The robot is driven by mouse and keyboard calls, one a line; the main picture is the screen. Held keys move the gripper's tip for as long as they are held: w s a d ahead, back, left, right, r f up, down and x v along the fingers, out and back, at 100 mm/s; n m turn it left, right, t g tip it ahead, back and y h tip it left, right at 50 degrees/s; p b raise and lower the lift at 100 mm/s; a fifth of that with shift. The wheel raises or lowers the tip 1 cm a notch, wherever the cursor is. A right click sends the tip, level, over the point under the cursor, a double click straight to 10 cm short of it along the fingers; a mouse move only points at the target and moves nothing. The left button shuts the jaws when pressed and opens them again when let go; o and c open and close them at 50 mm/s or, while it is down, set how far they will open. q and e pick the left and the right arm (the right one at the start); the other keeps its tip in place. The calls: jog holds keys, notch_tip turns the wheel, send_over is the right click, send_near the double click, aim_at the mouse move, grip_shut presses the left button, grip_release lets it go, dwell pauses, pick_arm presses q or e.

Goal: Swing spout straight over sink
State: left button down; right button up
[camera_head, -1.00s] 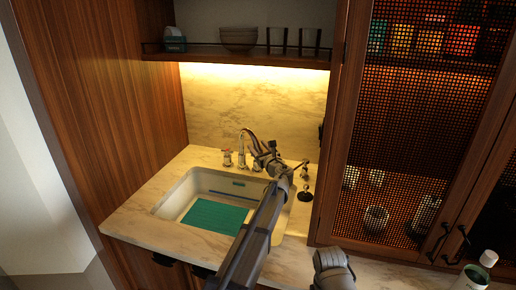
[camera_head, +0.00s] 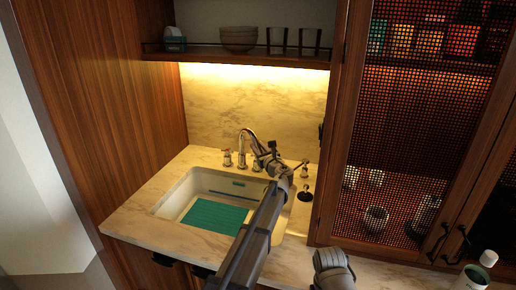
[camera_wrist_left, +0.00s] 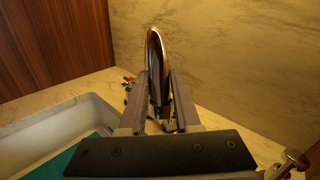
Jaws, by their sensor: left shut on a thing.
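The faucet's curved chrome spout (camera_head: 247,132) rises at the back of the white sink (camera_head: 172,200) in the head view. Its arch leans to the right, toward my gripper. My left gripper (camera_head: 262,157) is shut on the spout, near its outer end. In the left wrist view, the spout (camera_wrist_left: 155,55) stands between the two fingers of my left gripper (camera_wrist_left: 158,85). The fingers hide part of the spout's lower end.
Tap handles (camera_head: 227,158) stand beside the spout. A green mat (camera_head: 213,216) lies in the sink. My left arm crosses the sink's right side. A shelf (camera_head: 240,57) with a bowl hangs above, and a mesh-door cabinet (camera_head: 410,130) stands at right.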

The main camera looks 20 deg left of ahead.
pick_arm(q)
jog(key=shift+s, duration=0.1)
dwell(0.8)
jog(key=s+a+m+t+h, duration=0.2)
jog(key=s+a+m+h, duration=0.2)
jog(key=a, duration=0.7)
jog(key=shift+m+t, duration=0.4)
jog(key=shift+m, duration=0.1)
jog(key=shift+s+a, duration=0.1)
jog(key=c, duration=0.6)
grip_release()
